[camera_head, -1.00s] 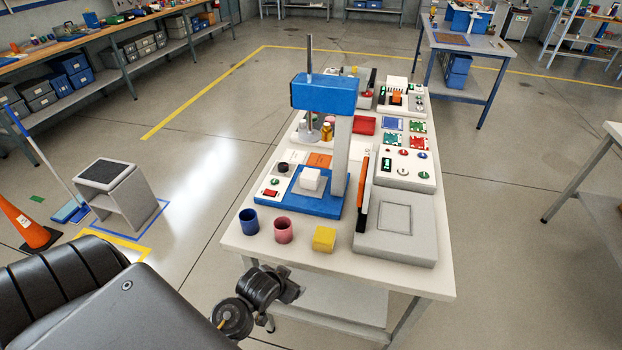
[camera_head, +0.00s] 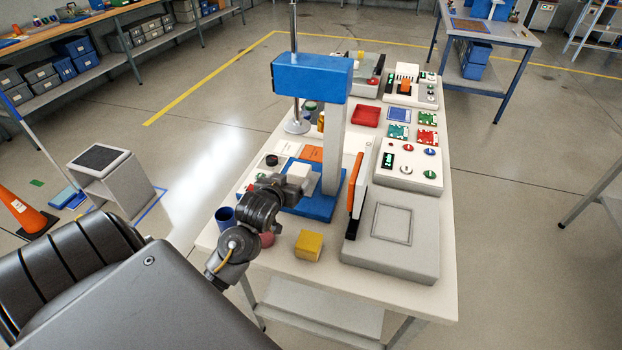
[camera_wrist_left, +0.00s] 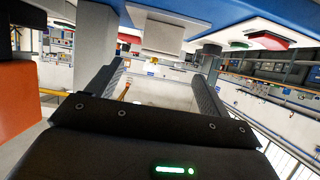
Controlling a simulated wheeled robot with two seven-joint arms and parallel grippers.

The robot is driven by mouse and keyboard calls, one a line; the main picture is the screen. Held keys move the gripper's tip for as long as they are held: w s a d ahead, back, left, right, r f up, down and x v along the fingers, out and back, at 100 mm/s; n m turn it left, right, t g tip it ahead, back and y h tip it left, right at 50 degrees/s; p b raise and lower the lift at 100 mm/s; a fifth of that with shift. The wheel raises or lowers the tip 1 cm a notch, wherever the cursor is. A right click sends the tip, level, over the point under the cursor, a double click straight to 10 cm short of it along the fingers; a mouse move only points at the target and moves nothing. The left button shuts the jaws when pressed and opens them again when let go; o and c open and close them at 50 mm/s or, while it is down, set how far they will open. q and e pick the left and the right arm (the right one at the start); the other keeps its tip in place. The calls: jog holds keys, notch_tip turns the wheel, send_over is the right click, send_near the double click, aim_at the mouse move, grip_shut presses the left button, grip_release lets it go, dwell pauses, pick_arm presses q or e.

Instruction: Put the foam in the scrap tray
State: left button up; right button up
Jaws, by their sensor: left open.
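A white block (camera_head: 298,171), which may be the foam, sits on the blue base (camera_head: 318,207) of a press; it also shows in the left wrist view (camera_wrist_left: 154,34). A yellow block (camera_head: 308,246) stands at the near table edge. My left gripper (camera_head: 296,190) is open and empty, just short of the white block and partly covering it. In the left wrist view, its spread fingers (camera_wrist_left: 158,74) point toward the block, apart from it. A red tray (camera_head: 366,115), possibly the scrap tray, lies farther back on the table. My right gripper is out of view.
The press has a blue head (camera_head: 312,77) and a grey column (camera_head: 333,150) beside the block. A blue cup (camera_head: 226,218) and a pink cup (camera_head: 266,239) are near my left wrist. A grey plate (camera_head: 392,235) lies right.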

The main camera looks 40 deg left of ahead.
aim_at(298, 170)
pick_arm(q)
jog(key=shift+w+a, duration=0.25)
jog(key=shift+a, duration=0.15)
jog(key=shift+w, duration=0.3)
jog(key=x, duration=0.3)
jog(key=p+x, duration=0.1)
jog(key=shift+w+f, duration=0.1)
jog(key=shift+w, duration=0.5)
jog(key=p+x, duration=0.1)
jog(key=x, duration=0.4)
jog(key=shift+p, duration=0.3)
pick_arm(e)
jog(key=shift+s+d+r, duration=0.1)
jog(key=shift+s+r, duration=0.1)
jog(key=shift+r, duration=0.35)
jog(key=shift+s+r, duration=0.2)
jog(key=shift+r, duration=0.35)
